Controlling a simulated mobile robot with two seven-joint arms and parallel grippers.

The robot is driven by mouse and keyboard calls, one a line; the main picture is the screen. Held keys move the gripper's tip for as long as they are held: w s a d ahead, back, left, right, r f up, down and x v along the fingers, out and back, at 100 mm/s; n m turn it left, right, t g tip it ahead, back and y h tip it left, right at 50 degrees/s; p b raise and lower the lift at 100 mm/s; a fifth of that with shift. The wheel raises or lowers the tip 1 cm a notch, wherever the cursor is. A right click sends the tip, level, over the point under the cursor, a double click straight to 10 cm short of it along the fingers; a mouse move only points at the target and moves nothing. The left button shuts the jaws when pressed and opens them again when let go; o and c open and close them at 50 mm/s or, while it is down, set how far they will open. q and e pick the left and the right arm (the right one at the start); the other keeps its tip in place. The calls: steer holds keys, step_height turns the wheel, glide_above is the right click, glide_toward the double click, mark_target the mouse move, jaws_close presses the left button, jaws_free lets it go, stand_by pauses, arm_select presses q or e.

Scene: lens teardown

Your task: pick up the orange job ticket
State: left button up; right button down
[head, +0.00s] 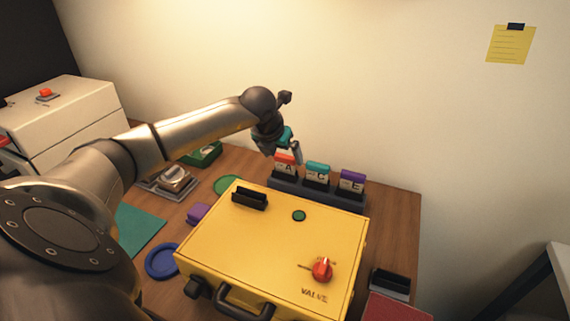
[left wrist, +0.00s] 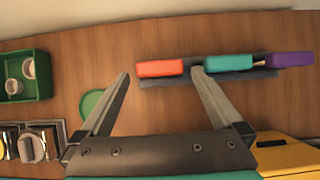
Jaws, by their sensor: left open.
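The orange job ticket (head: 286,160), lettered A, stands upright in the left slot of a dark rack (head: 316,190). In the left wrist view the orange ticket (left wrist: 160,68) shows its top edge, just beyond the fingertips. My left gripper (head: 283,150) is open and empty, close above the orange ticket in the head view. In the left wrist view my left gripper (left wrist: 162,76) has one finger toward each end of the ticket; I cannot tell the exact height gap. My right gripper is not in view.
A teal ticket (head: 317,170) and a purple ticket (head: 352,180) stand to the right in the rack. A yellow case (head: 260,240) with a red knob (head: 322,270) lies in front. A green tray (head: 205,155) and a purple block (head: 198,214) are left. A wall rises behind.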

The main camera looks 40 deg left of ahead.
arm_select(q)
steer(key=shift+w+r+b+x, duration=0.15)
steer(key=shift+b+x, duration=0.1)
steer(key=shift+x, duration=1.3)
steer(key=shift+w+r+b+x, duration=0.15)
steer(key=shift+b+x, duration=0.1)
steer(key=shift+x, duration=1.25)
steer(key=shift+a+f, duration=0.1)
steer(key=shift+a, duration=0.05)
steer(key=c, duration=1.2)
step_height(320, 180, up, 20)
steer(key=p, duration=0.3)
step_height(320, 180, up, 5)
steer(key=p, duration=0.5)
glide_above(287, 161)
steer(key=w+a, duration=0.2)
steer(key=shift+d, duration=0.1)
